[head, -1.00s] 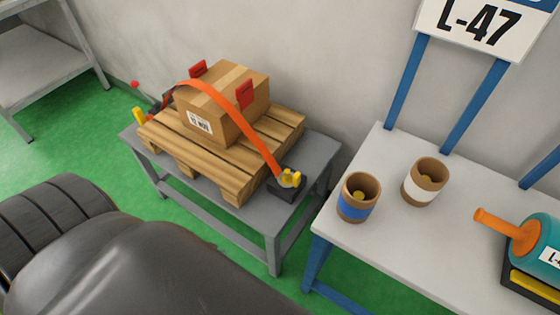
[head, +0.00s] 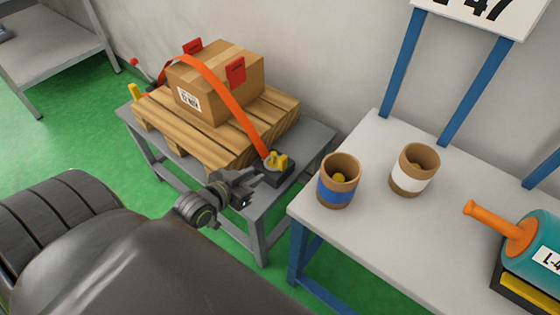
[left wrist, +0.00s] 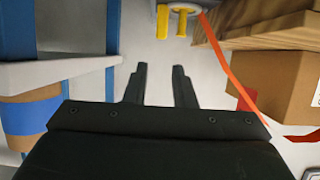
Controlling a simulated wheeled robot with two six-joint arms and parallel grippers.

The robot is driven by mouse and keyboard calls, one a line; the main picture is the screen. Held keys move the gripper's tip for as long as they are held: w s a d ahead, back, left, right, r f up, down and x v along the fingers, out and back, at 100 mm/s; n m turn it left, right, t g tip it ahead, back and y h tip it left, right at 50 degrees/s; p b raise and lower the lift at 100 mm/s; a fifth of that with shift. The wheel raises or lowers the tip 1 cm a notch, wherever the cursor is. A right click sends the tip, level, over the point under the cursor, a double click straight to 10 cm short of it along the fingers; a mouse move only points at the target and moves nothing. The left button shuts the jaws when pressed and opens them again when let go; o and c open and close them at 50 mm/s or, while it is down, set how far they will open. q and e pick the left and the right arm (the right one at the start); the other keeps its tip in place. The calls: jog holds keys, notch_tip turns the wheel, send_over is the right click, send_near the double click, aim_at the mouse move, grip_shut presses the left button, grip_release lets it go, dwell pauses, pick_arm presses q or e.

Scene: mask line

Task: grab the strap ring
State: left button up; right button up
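The strap ring (head: 270,164) is a pale ring at the lower end of the orange strap (head: 225,92), by yellow prongs on a dark block at the grey table's right corner. In the left wrist view the ring (left wrist: 184,7) shows at the top edge, partly cut off, with yellow prongs below it. My left gripper (head: 250,189) is just in front of the block, close to the ring but apart from it. In the left wrist view its two fingers (left wrist: 160,75) are spread with nothing between them. My right gripper is not in view.
The strap crosses a cardboard box (head: 208,100) on a wooden pallet (head: 185,128), on a small grey table (head: 322,140). To the right, a white-topped table (head: 390,240) holds a blue-banded cup (head: 337,190), a white-banded cup (head: 410,180) and a teal cylinder with an orange handle (head: 535,240).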

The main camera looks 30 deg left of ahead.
pick_arm(q)
jog(key=b, duration=0.1)
send_near(282, 158)
jog(key=x, duration=0.4)
jog(key=shift+d, duration=0.15)
jog(key=x, duration=0.4)
jog(key=shift+w+f+b, duration=0.15)
jog(key=shift+w+b, duration=0.2)
jog(key=shift+w, duration=0.05)
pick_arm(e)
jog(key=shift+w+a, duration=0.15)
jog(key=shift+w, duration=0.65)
pick_arm(q)
jog(key=shift+c, duration=0.3)
grip_shut()
